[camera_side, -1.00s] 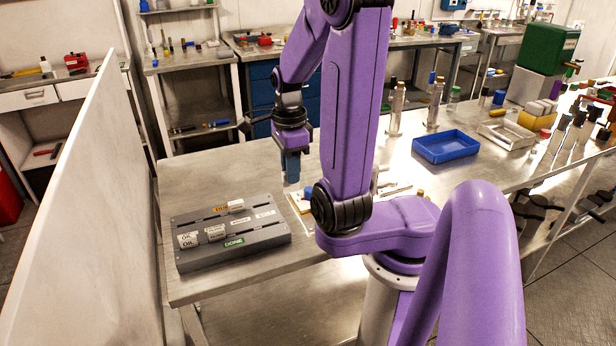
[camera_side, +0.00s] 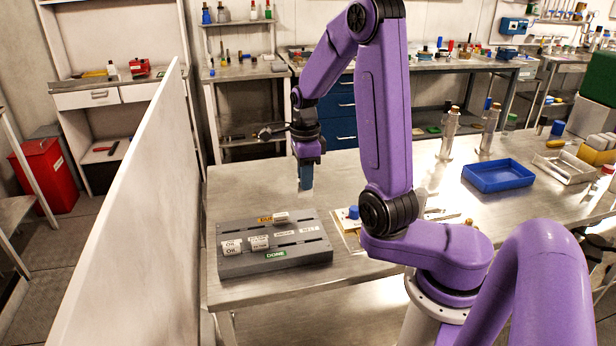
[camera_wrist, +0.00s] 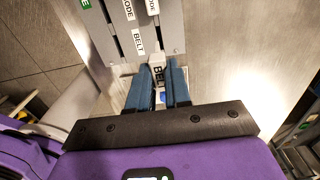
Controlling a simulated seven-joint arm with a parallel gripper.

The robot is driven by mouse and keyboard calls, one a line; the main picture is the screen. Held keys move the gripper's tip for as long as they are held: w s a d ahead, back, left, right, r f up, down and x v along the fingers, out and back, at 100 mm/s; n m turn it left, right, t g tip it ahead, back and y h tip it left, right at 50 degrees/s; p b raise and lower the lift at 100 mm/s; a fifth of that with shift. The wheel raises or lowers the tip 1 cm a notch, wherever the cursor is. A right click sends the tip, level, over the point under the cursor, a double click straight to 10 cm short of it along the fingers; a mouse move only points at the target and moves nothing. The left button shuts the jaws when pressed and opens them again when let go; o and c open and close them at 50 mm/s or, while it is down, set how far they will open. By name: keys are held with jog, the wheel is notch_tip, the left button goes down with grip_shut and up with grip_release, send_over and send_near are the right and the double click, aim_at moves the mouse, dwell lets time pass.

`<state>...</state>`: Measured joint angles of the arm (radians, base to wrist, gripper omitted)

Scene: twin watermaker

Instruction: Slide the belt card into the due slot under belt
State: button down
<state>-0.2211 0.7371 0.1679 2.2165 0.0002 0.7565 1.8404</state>
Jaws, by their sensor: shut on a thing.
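My gripper (camera_side: 306,183) points down above the table, behind the right end of the grey slotted rack (camera_side: 300,252). In the wrist view its two blue fingers (camera_wrist: 163,88) are shut on the white belt card (camera_wrist: 158,78), lettered BELT. The card is close to the rack's end in that view; whether it touches the rack I cannot tell. In the side view the card cannot be made out. The rack's belt label (camera_wrist: 138,42) also shows in the side view (camera_side: 309,229). The orange DUE label (camera_side: 264,220) marks the back row and the green DONE label (camera_side: 276,255) the front.
Oil cards (camera_side: 231,247) and another white card (camera_side: 259,242) stand at the rack's left; one white card (camera_side: 282,215) stands in the back row. A white partition (camera_side: 130,230) rises left of the table. A blue tray (camera_side: 497,176) lies right. Table behind the rack is clear.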

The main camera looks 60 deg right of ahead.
aim_at(305, 196)
jog(key=shift+f, duration=0.15)
jog(key=shift+f, duration=2.75)
jog(key=shift+f, duration=1.9)
jog(key=c, duration=1)
grip_release()
notch_tip(305, 196, up, 18)
jog(key=shift+f, duration=0.25)
jog(key=shift+a, duration=0.1)
